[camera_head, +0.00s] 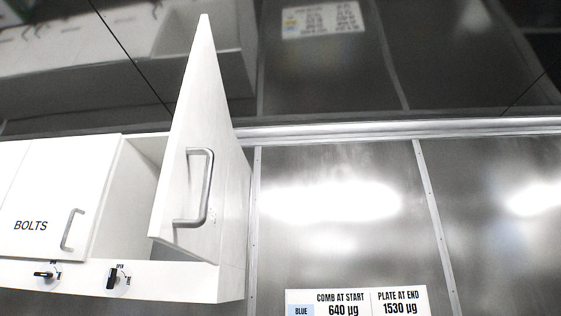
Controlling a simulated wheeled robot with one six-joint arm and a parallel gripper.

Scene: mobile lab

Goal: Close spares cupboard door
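The open white cupboard door (180,180) stands swung out toward me, hinged at the right side of the white cupboard. It carries a grey bar handle (207,188) on its face. No label can be read on this door, so I cannot tell from a name that it is the spares door. The cupboard's opening (133,190) shows to the left of the door; the part I see inside looks empty, and the rest is hidden behind the door. My gripper is not in view.
A shut door marked BOLTS (40,205), with its own handle (72,230), is left of the opening. Two black knobs, a left one (46,274) and a right one (113,279), sit below. A sign (357,302) hangs on the metal wall (330,240).

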